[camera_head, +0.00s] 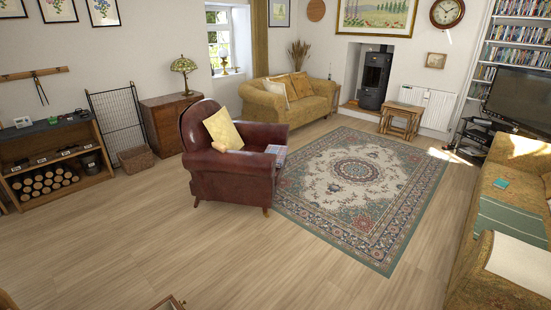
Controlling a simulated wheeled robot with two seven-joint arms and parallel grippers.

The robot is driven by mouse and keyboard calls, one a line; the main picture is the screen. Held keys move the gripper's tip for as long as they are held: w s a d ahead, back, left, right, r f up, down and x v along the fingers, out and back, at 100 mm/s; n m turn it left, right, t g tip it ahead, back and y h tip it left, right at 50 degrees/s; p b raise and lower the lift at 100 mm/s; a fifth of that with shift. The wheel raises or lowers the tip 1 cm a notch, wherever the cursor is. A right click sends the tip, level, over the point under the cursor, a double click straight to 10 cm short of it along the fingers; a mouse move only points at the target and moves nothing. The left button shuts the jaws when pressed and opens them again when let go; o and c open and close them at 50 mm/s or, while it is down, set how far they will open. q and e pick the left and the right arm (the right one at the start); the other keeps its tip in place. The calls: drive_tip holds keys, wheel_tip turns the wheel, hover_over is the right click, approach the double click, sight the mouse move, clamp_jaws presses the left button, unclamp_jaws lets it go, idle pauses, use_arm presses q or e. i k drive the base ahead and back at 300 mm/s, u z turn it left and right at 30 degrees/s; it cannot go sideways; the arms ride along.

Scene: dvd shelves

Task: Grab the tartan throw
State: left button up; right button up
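A small folded cloth with a checked look (277,153), probably the tartan throw, lies over the right arm of the brown leather armchair (235,182). It is small in the picture, so its pattern is not clear. A green striped cloth (510,222) lies on the yellow sofa at the right edge; it does not look tartan. Neither of my grippers shows in the head view.
A patterned rug (355,175) lies right of the armchair. Bare wooden floor (140,235) is open in front of it. A log shelf (55,160) stands at left, the yellow sofa (490,290) at right. A wooden edge (168,303) shows at the bottom.

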sight(281, 150)
drive_tip(key=z, duration=1.05)
drive_tip(key=i, duration=5.95)
drive_tip(key=u, duration=2)
drive_tip(key=i, duration=1)
drive_tip(key=z, duration=0.05)
